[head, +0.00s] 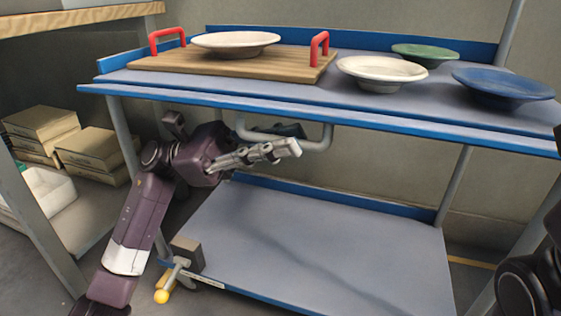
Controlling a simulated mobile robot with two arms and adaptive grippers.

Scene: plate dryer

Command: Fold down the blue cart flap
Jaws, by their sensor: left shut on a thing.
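The blue cart (310,116) has a grey top with a blue front edge. A seam seems to run along its front strip, which looks like the flap (215,92); it lies about level with the top. A grey U-shaped bar (322,142) hangs under this front part. My left gripper (292,149) is under the top's front edge, shut on the grey bar; its fingers partly hide the bar. My right gripper is out of view; only part of my right arm shows at the lower right.
On the top stand a wooden tray (220,65) with red handles, holding a white plate (236,40), another white plate (382,70), a green plate (425,54) and a blue plate (503,86). The lower shelf (330,245) is bare. Boxes (90,147) sit at left.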

